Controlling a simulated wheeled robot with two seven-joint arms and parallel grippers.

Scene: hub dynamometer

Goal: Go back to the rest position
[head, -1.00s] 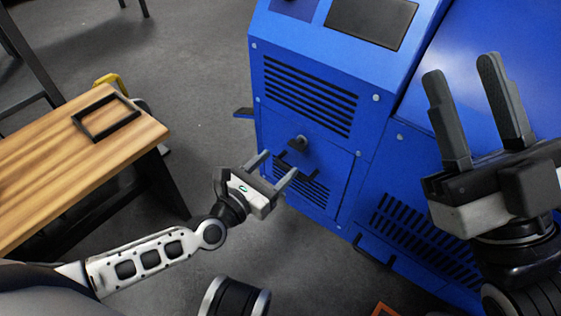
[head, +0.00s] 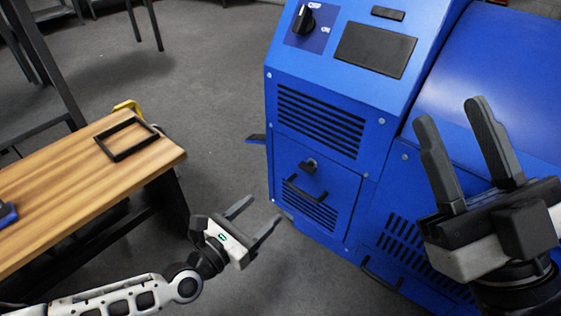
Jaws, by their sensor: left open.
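My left gripper (head: 252,219) is open and empty. It hangs over the grey floor, apart from the blue machine and to the left of its lower door. My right gripper (head: 457,122) is at the right, large in the view, with its two fingers spread, pointing up and nothing between them. It hides part of the blue machine (head: 350,100) behind it. The machine has a black rotary knob (head: 304,19) at the top, a dark panel (head: 374,49), and a lower door (head: 315,193) with a handle, which looks shut.
A wooden bench (head: 85,185) stands at the left with a black square frame (head: 127,139) lying on it. A blue object (head: 7,213) shows at the bench's left edge. Grey floor (head: 215,90) is clear between bench and machine.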

